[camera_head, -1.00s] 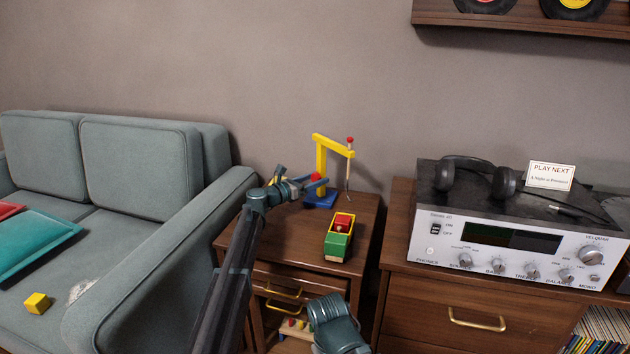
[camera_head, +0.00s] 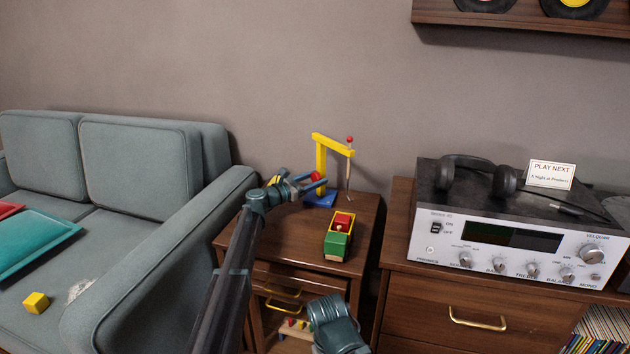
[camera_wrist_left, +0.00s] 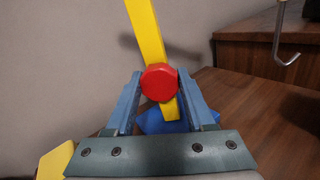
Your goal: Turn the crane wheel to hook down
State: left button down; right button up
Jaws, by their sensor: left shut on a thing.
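The yellow toy crane (camera_head: 321,160) stands upright on its blue base (camera_head: 320,200) on the small wooden cabinet. Its red wheel (camera_wrist_left: 160,82) sits on the post, and it also shows in the head view (camera_head: 315,176). The crane hook (camera_wrist_left: 286,58) hangs from the arm's right end; in the head view it hangs above the cabinet top. My left gripper (camera_wrist_left: 162,90) is shut on the red wheel, with one blue finger on each side. The gripper also shows in the head view (camera_head: 312,183). My right gripper is not visible.
A green, red and yellow toy truck (camera_head: 338,237) stands on the cabinet top (camera_head: 290,240) in front of the crane. A sofa (camera_head: 140,200) is on the left. A stereo (camera_head: 500,230) with headphones (camera_head: 480,175) stands on the right cabinet. The wall is behind the crane.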

pick_arm(q)
jog(key=shift+c, duration=1.4)
grip_release()
jog(key=v, duration=1.3)
jog(key=shift+s+a, duration=0.25)
jog(key=shift+a, duration=0.05)
